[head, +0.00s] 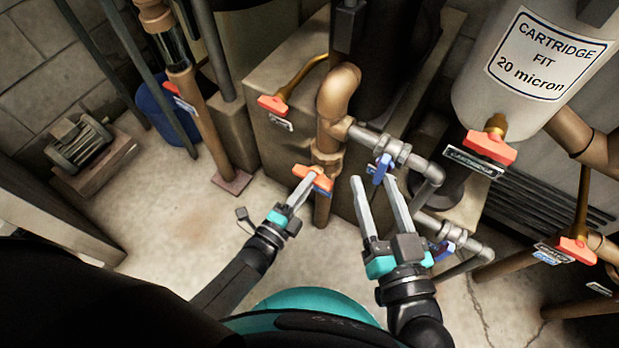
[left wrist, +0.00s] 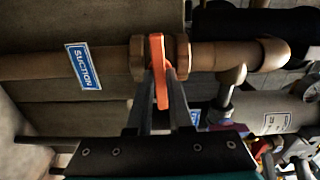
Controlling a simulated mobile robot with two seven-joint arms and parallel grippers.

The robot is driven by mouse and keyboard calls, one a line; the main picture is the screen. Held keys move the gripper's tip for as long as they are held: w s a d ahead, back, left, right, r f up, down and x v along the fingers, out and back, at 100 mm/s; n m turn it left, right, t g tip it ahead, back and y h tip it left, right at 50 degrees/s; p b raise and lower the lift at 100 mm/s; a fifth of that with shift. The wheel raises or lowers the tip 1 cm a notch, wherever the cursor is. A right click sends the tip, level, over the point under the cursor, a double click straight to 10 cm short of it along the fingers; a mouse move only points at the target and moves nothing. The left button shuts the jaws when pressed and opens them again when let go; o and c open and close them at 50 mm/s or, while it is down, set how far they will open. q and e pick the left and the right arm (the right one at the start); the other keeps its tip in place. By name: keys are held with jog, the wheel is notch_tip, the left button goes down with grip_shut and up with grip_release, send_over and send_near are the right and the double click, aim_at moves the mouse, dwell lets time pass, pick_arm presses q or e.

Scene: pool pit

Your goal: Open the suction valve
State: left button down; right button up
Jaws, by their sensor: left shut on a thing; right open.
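The suction valve's orange handle (head: 318,179) sits on a vertical copper pipe (head: 328,140) and lies across it. My left gripper (head: 305,182) is shut on this handle. In the left wrist view the orange handle (left wrist: 158,70) stands between the fingers (left wrist: 159,82), crosswise to the pipe. A blue SUCTION label (left wrist: 83,66) is on the same pipe in that view. My right gripper (head: 373,180) is open, its fingers spread and pointing up beside a blue valve handle on the grey pipe. I see nothing held between them.
The blue handle (head: 382,167) is close to my right fingertips. Other orange handles are at the back (head: 273,105), on the white cartridge tank (head: 490,148) and at the right (head: 577,250). A concrete block (head: 290,150) stands behind the pipe.

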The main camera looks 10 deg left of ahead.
pick_arm(q)
jog(key=n, duration=1.8)
jog(key=c, duration=0.7)
grip_release()
jog(key=shift+s, duration=0.1)
jog(key=shift+p+v, duration=0.7)
jog(key=shift+v, duration=2.7)
